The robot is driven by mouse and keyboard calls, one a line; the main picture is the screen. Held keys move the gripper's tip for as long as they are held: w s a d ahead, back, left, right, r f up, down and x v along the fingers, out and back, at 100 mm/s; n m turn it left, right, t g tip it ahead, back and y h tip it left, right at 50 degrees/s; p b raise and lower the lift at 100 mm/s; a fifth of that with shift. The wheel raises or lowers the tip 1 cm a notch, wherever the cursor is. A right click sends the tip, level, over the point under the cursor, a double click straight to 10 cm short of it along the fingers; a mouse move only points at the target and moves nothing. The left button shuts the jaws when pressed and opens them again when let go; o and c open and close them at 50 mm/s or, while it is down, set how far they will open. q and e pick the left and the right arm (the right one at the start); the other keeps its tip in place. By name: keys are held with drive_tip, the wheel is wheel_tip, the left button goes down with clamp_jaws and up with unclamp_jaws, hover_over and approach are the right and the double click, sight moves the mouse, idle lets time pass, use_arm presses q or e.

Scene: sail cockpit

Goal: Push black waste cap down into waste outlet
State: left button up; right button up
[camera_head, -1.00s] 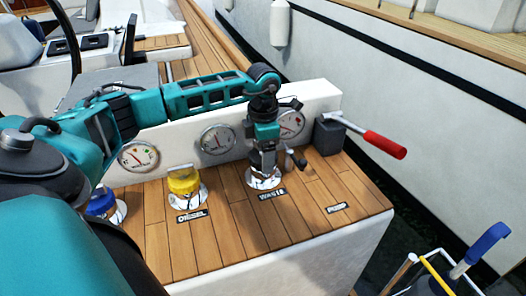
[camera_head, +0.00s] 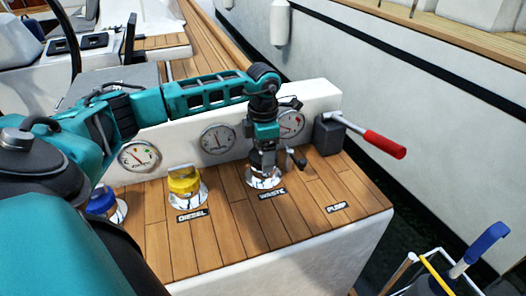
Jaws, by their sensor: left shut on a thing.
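My left gripper (camera_head: 264,167) points straight down over the waste outlet (camera_head: 264,184), a shiny round deck plate behind the "WASTE" label (camera_head: 272,194). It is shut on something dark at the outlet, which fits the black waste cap. The fingers and wrist hide most of it, so I cannot tell how deep the cap sits or whether it is level. A small dark part sticks out just right of the fingers. My right gripper is not in view.
A yellow cap (camera_head: 183,180) sits on the diesel outlet, with a blue cap (camera_head: 102,201) further left. Gauges line the white panel behind. A dark pump box (camera_head: 327,136) with a red handle (camera_head: 385,144) stands right. The wooden deck in front is clear.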

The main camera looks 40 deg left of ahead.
use_arm(q)
drive_tip(key=shift+f, duration=0.25)
idle(0.4)
drive_tip(key=shift+f+b, duration=0.35)
drive_tip(key=shift+b, duration=0.05)
drive_tip(key=o, duration=0.9)
